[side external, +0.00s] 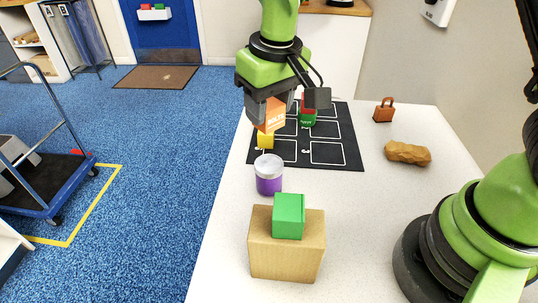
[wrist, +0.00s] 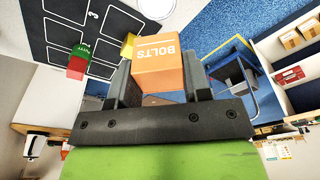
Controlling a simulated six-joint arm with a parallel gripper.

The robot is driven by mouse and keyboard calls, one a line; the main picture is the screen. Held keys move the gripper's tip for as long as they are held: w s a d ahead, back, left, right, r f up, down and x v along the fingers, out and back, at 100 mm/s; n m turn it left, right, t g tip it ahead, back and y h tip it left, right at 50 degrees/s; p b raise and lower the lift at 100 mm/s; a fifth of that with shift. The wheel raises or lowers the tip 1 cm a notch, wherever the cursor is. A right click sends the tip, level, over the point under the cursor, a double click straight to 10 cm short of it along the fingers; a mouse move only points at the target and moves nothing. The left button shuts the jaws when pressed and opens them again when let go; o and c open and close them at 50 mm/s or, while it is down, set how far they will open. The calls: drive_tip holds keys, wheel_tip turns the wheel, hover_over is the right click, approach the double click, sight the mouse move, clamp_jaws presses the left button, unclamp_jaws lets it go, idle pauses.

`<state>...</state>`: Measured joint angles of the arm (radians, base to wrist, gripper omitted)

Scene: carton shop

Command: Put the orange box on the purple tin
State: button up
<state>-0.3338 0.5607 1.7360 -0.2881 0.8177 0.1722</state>
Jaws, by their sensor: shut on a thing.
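The orange box (side external: 270,118), lettered "BOLTS", is held between the fingers of my gripper (side external: 283,103), up above the black mat in the side view. In the wrist view the orange box (wrist: 158,62) sits between the two dark fingers of my gripper (wrist: 157,82). The purple tin (side external: 269,178) stands upright on the white table, with a pale grey lid. It is nearer the side camera than the held box, and nothing rests on its lid.
A yellow block (side external: 265,140) is on the black mat (side external: 337,130), below the held box. A green block (side external: 289,215) sits on a cardboard box (side external: 286,257) in front of the tin. A bread loaf (side external: 407,153) and small brown bag (side external: 384,110) lie right.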

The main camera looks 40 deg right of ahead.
wheel_tip(320, 180, down, 9)
drive_tip(key=shift+r, duration=0.2)
drive_tip(key=shift+f, duration=0.1)
drive_tip(key=o, duration=1)
